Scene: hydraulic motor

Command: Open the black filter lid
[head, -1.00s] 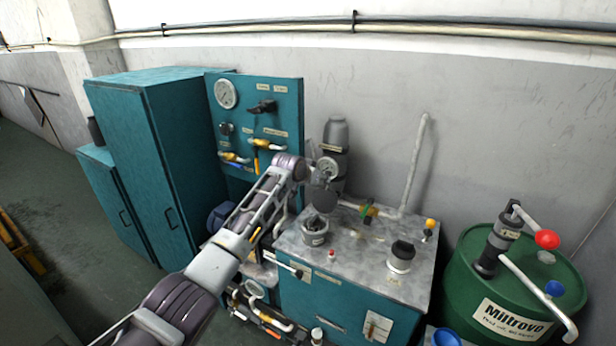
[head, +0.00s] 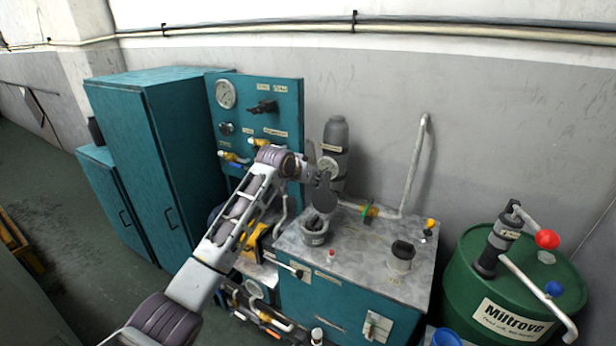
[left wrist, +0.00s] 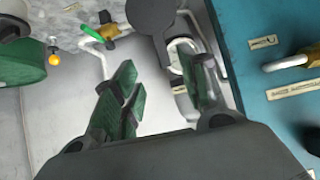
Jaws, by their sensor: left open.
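A dark round lid (head: 325,198) stands raised and steeply tilted above the grey filter pot (head: 315,236) on the tank top in the head view. Its disc also shows at the top of the left wrist view (left wrist: 152,14), with a narrow stem below it. My left gripper (head: 322,178) is at the lid's upper edge. In the left wrist view its green-padded fingers (left wrist: 165,70) are apart, with nothing clearly clamped between them. I cannot tell whether a finger touches the lid. My right gripper is in neither view.
The tank top (head: 350,258) also bears a black-capped filler (head: 402,252) and a yellow-knobbed fitting (head: 430,224). A grey cylinder (head: 336,135) with a gauge stands behind my gripper. A teal valve panel (head: 285,100) is left; a green drum (head: 465,262) is right.

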